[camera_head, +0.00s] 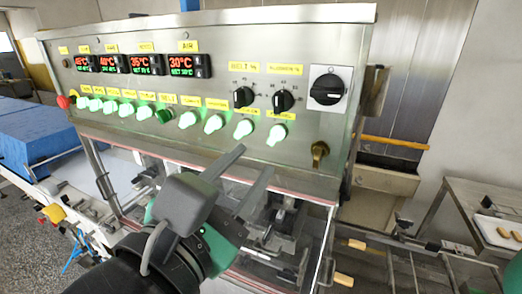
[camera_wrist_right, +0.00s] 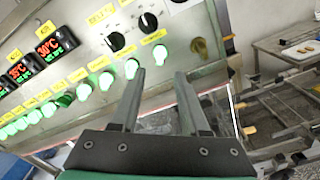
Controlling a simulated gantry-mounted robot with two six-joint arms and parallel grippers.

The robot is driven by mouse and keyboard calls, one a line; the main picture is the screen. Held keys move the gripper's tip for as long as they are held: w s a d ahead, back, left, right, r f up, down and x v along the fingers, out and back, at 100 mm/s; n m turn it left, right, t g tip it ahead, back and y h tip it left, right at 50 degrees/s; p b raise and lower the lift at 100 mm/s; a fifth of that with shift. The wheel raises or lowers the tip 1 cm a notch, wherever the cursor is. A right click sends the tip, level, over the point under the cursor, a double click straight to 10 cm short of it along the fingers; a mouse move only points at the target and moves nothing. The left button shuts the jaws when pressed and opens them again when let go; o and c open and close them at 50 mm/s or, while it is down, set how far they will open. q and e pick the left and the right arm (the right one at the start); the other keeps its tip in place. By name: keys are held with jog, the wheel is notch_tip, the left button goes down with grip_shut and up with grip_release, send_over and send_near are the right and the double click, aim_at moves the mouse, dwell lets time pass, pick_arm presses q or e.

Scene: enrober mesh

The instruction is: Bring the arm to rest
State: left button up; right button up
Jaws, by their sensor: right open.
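My right gripper (camera_head: 244,170) is open and empty in front of the lower edge of the machine's control panel (camera_head: 290,50). In the right wrist view its two fingers (camera_wrist_right: 160,85) stand apart with nothing between them, pointing at the panel's lower part. Green-lit switches (camera_head: 213,123) run in a row along the panel, close beyond the fingertips in the picture. Whether a fingertip touches the panel cannot be told. My right arm comes up from the bottom of the head view and hides part of the machine.
Black knobs (camera_head: 283,100), a rotary main switch (camera_head: 327,89) and a brass key switch (camera_head: 319,152) sit on the panel's right side. A steel table with a white tray (camera_head: 497,231) stands at the right. A blue block (camera_head: 40,135) is at the left.

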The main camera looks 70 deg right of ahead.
jog(key=a, duration=0.3)
dwell(0.5)
